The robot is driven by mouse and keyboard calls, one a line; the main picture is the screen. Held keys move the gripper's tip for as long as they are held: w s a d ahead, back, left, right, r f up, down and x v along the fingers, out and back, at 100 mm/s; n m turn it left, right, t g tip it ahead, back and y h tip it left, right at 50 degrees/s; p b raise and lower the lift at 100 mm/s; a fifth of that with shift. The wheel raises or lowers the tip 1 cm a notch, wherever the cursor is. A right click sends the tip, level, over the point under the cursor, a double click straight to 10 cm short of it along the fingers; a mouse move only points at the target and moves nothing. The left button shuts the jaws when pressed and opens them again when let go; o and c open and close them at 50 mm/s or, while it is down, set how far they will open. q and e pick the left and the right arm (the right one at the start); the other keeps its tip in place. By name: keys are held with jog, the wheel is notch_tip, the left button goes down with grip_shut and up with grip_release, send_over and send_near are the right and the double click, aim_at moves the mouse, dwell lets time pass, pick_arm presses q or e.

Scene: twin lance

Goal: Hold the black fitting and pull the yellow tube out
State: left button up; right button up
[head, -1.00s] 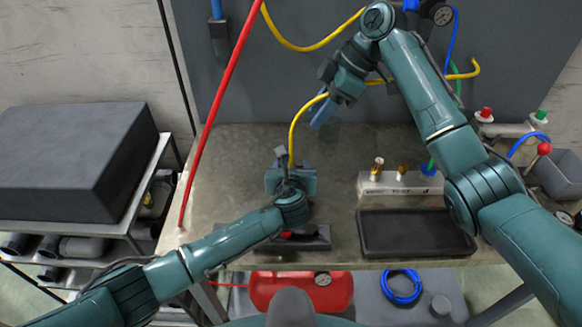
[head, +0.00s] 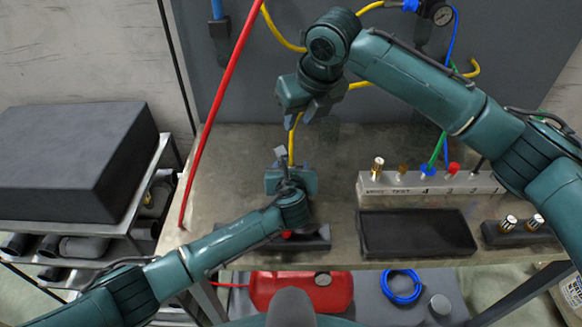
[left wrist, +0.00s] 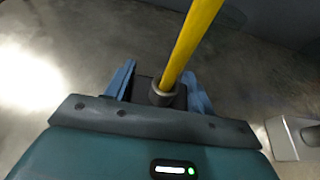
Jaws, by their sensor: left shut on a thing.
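My left gripper (head: 290,166) is low over the table in the head view. In the left wrist view its blue fingers (left wrist: 160,90) are shut on the black fitting (left wrist: 175,98), one on each side. The yellow tube (left wrist: 190,40) rises from the grey collar of the fitting. In the head view the yellow tube (head: 291,147) runs up from the left gripper, passes behind the right gripper and continues right. My right gripper (head: 308,112) points down above the left one, close to the tube. I cannot tell whether its fingers hold the tube. The fitting is hidden in the head view.
A manifold block (head: 430,183) with coloured ports and a black tray (head: 416,233) are on the right of the table. A red hose (head: 217,105) slants down on the left. A dark panel (head: 240,85) stands behind. The table's middle is mostly bare.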

aim_at(292, 140)
jog(key=shift+n, duration=0.5)
jog(key=shift+x, duration=4.6)
jog(key=shift+s+f, duration=0.1)
jog(key=shift+s, duration=0.05)
jog(key=shift+c, duration=0.6)
grip_shut()
